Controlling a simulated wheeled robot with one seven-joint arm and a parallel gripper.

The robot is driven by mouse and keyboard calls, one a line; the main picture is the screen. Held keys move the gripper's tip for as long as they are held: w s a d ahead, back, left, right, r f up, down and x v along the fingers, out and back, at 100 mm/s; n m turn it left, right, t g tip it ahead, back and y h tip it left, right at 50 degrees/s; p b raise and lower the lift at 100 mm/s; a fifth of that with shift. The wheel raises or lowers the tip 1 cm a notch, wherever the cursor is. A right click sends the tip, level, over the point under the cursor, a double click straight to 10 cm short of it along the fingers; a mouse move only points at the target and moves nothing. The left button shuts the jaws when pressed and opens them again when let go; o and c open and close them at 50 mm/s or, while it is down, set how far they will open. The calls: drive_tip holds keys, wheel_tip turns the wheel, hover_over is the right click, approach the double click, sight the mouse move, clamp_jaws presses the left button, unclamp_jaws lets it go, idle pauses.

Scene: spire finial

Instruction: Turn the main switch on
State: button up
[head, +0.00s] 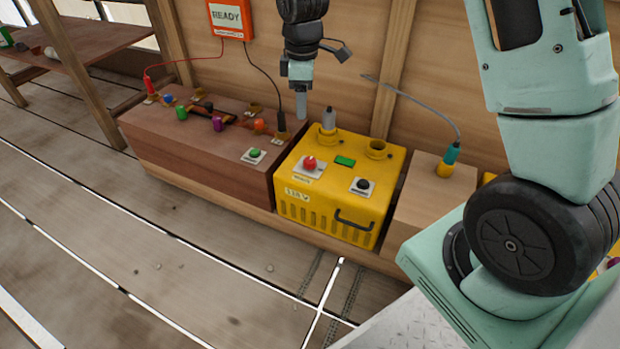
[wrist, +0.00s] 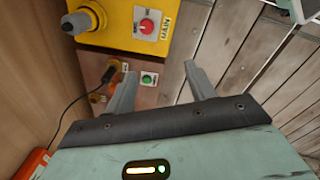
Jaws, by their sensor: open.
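The main switch is a red knob (head: 309,163) on a white plate on top of the yellow box (head: 345,207). In the wrist view the red knob (wrist: 147,26) sits beside the printed word MAIN, beyond my fingertips. My gripper (head: 301,105) hangs above the back of the yellow box, behind and above the knob, touching nothing I can see. In the wrist view its two fingers (wrist: 158,68) are spread apart with nothing between them. A green-lit display (head: 345,161) is right of the knob.
A black button (head: 363,185) and a grey plug (head: 328,119) are also on the yellow box. A brown bench (head: 200,150) at left carries a green button (head: 255,153) and coloured parts. A teal plug (head: 451,154) stands on a wooden block at right. A red READY box (head: 230,18) hangs on the wall.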

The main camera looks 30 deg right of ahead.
sight(310, 160)
drive_tip(key=d+f+b, duration=0.1)
drive_tip(key=f+b, duration=0.2)
drive_tip(key=f, duration=0.4)
drive_tip(key=w+d+f+b, duration=0.1)
drive_tip(key=f+b, duration=0.3)
drive_tip(key=f, duration=0.3)
drive_tip(key=w+d+f+b, duration=0.1)
drive_tip(key=f+b, duration=0.3)
drive_tip(key=f, duration=0.3)
drive_tip(key=shift+w+d+f, duration=0.1)
drive_tip(key=shift+d+f, duration=0.15)
drive_tip(key=shift+f, duration=0.05)
drive_tip(key=shift+c, duration=0.3)
drive_tip(key=c, duration=0.9)
